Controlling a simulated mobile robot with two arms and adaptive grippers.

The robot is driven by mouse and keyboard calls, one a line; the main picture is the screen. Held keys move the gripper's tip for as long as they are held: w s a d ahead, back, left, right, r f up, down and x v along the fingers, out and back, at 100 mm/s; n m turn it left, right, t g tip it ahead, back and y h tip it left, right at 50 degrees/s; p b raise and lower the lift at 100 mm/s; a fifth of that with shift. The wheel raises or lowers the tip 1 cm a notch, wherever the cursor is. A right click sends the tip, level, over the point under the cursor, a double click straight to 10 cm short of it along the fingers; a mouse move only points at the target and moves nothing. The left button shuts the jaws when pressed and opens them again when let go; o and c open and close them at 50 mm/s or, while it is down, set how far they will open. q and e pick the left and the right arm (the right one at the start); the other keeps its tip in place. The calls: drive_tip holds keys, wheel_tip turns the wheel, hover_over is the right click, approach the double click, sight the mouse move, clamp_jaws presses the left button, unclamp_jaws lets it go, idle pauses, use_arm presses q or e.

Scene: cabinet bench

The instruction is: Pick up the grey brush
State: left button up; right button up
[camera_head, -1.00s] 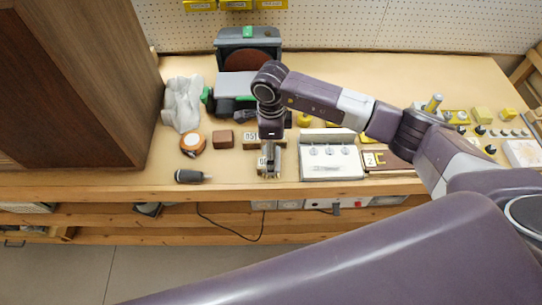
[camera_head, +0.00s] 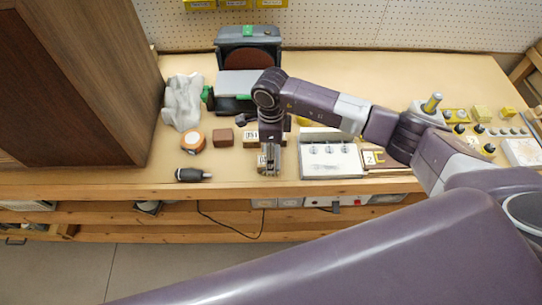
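A short dark grey object with a thin lighter tip, which looks like the grey brush (camera_head: 191,175), lies on its side near the bench's front edge, left of centre. My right gripper (camera_head: 269,171) points down over the bench to the right of the brush, clearly apart from it. Its fingers are small and seen from above, so their opening is unclear. The small labelled blocks beside and behind it are partly hidden. My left gripper is not in view.
An orange tape measure (camera_head: 193,141) and a brown block (camera_head: 223,137) lie behind the brush. A white tray (camera_head: 330,160) stands right of my gripper. A tall brown cabinet (camera_head: 75,80) bounds the left. Bare bench (camera_head: 225,178) lies between brush and gripper.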

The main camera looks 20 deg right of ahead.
wheel_tip(320, 180, up, 20)
drive_tip(key=b, duration=0.5)
drive_tip(key=o, duration=0.6)
drive_tip(key=c, duration=0.4)
